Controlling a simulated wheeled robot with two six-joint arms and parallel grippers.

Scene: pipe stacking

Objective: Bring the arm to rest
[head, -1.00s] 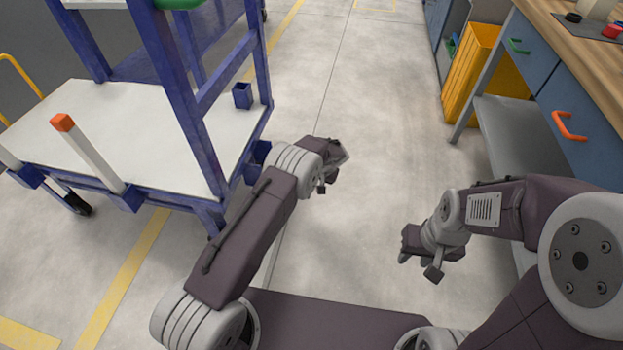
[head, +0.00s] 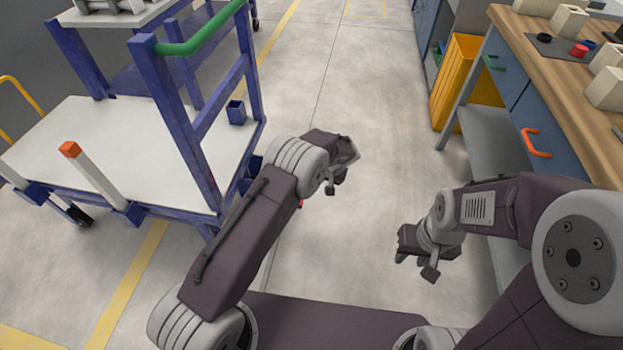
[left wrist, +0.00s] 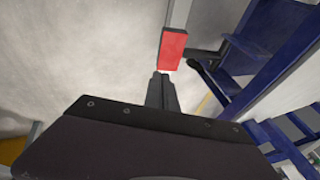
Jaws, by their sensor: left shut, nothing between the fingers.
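My left gripper (head: 350,150) is over the bare floor just right of the blue cart in the head view. Its fingers (left wrist: 161,88) are shut and empty in the left wrist view. A red-ended pale post (left wrist: 173,48) shows just beyond the fingertips there; I cannot tell whether it touches them. My right gripper (head: 402,246) hangs over the floor left of the workbench in the head view. It appears empty, but its finger opening is too small to judge.
The blue cart (head: 190,150) with a white deck, green handle and orange-tipped post (head: 95,172) stands at left. The wooden workbench (head: 560,75) with blue drawers and the yellow crate (head: 455,85) are at right. Clear floor (head: 350,90) lies between.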

